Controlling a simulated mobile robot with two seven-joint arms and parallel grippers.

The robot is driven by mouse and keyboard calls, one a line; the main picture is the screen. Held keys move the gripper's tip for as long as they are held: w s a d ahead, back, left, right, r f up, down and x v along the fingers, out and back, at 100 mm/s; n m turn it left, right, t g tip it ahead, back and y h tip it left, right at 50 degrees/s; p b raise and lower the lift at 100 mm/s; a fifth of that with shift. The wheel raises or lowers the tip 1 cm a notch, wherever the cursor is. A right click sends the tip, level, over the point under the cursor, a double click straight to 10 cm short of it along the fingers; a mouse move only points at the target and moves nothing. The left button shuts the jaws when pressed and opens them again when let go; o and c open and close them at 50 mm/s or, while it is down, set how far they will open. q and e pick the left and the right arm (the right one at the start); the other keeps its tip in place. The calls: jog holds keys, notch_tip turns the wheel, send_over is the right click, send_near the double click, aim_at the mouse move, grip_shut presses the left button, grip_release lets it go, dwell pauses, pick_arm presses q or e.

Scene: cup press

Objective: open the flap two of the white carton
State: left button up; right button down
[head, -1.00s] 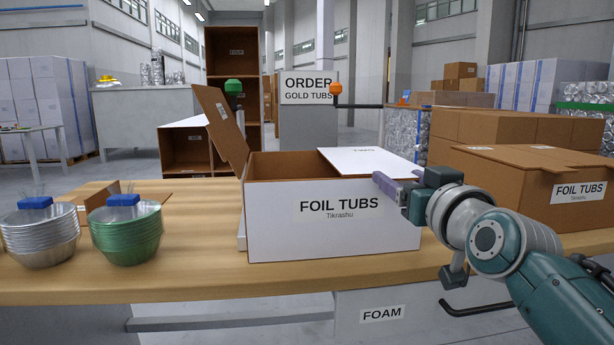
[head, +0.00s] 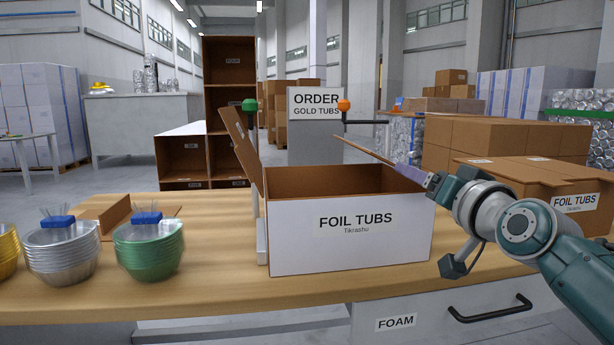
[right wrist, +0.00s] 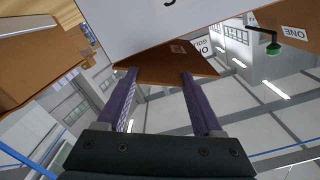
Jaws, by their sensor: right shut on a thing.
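The white carton (head: 290,240), labelled FOIL TUBS, stands on the wooden table in the head view, brown inside. Its left flap (head: 237,135) stands up, tilted outward to the left. Flap two (head: 365,149) is raised at a slant above the right side, seen nearly edge-on. My right gripper (head: 412,172) is at the carton's upper right edge, its purple fingers at the flap's lower end. In the right wrist view, a brown panel (right wrist: 165,68), apparently flap two, lies at the fingertips (right wrist: 160,73); the exact contact is unclear. My left gripper is not in view.
Stacks of silver tubs (head: 62,258), green tubs (head: 148,252) and gold tubs (head: 7,252) stand left of the carton. A closed brown carton (head: 540,180) stands at the right behind my right arm.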

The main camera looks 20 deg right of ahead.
jog(key=s+d+r+m+p, duration=0.1)
jog(key=d+m, duration=0.7)
jog(key=m, duration=0.9)
jog(key=shift+s+r+p, duration=0.4)
jog(key=shift+s+r, duration=0.05)
jog(key=shift+r, duration=0.65)
grip_release()
jog(key=shift+s, duration=0.1)
